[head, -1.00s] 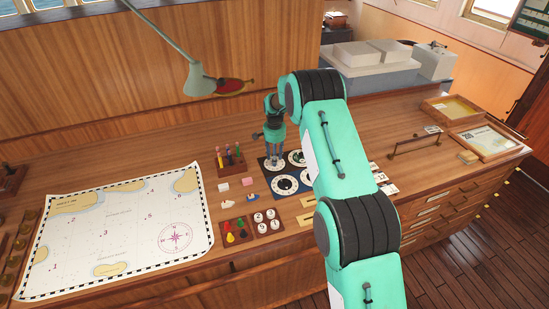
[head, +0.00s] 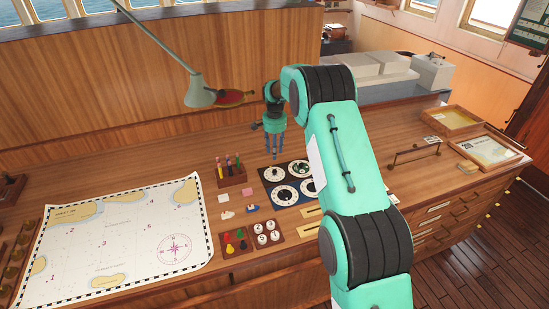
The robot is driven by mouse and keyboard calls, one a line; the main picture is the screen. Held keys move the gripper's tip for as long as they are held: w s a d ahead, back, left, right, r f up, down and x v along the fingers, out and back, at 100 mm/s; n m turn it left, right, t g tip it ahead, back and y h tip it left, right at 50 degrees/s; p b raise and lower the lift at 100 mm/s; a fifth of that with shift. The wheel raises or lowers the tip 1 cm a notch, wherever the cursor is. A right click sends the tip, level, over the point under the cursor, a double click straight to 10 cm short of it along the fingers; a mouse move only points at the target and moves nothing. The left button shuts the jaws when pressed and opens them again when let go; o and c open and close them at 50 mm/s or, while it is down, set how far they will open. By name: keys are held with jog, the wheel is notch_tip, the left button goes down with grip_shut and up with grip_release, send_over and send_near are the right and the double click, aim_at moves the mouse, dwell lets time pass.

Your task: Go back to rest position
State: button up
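My gripper (head: 275,154) hangs from my green arm with its fingers pointing down, in the middle of the head view. The fingers look apart, with nothing seen between them. It is raised above the desk, just behind a dark blue panel with several round white dials (head: 285,194). My arm hides the right part of that panel.
The wooden desk holds a nautical chart (head: 118,238), a pen holder (head: 231,179), a tray of coloured pieces (head: 235,243) and a tray of round white pieces (head: 267,233). A lamp (head: 200,91) hangs left of my gripper. Framed trays (head: 487,151) lie at the right.

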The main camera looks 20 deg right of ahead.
jog(key=shift+r, duration=0.65)
jog(key=s+a+r+n+t+b, duration=0.15)
jog(key=s+a+r, duration=0.25)
jog(key=s+r, duration=0.8)
jog(key=s+a+r+n+t+b, duration=0.1)
jog(key=s+a+r+n+b, duration=0.2)
jog(key=s+r, duration=0.8)
jog(key=s+a+r+n+t+b, duration=0.1)
jog(key=s+a+b, duration=0.1)
jog(key=s, duration=0.8)
jog(key=s+a+r+n+t+b, duration=0.1)
jog(key=s+r+n, duration=0.1)
jog(key=s, duration=0.7)
jog(key=s+f+b, duration=0.1)
jog(key=s+f, duration=0.1)
jog(key=s, duration=0.3)
jog(key=s+a+f+n, duration=0.1)
jog(key=s+f, duration=0.1)
jog(key=s, duration=0.4)
jog(key=s+a+f+n+t+b, duration=0.1)
jog(key=s+f, duration=0.2)
jog(key=s, duration=0.2)
jog(key=shift+s+b, duration=0.3)
jog(key=shift+s, duration=0.1)
jog(key=shift+f, duration=0.15)
